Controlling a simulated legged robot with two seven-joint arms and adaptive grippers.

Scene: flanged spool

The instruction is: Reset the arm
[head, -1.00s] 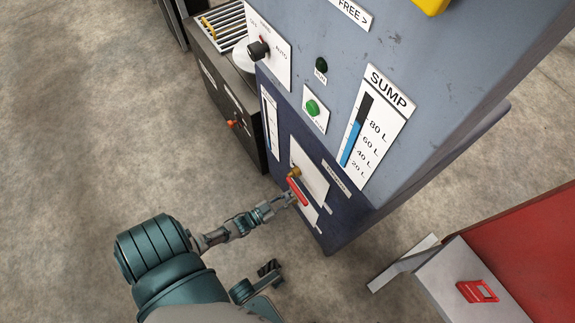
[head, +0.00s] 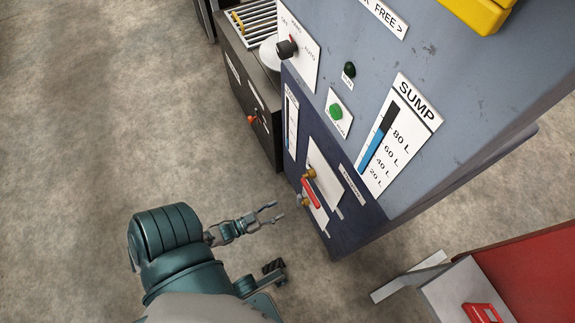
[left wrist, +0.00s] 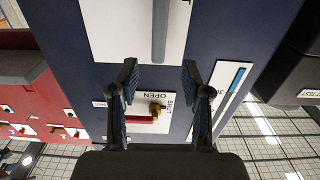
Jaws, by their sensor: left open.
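My left gripper (head: 275,212) is open and empty in the head view, a little to the left of the dark blue panel of the machine and apart from it. In the left wrist view its two fingers (left wrist: 159,90) stand wide apart. A valve with a red handle (head: 311,193) and brass fitting sits on a white plate low on the panel. In the left wrist view the red handle (left wrist: 140,119) and brass part (left wrist: 156,111) show between and beyond the fingers, by OPEN and SHUT lettering. My right gripper is not in view.
The tall blue machine (head: 345,120) carries a SUMP gauge (head: 398,135), a green button (head: 337,112) and a black selector knob (head: 287,48). A dark cabinet (head: 245,95) stands behind. A red and grey unit (head: 520,265) is at the lower right. Concrete floor at left is clear.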

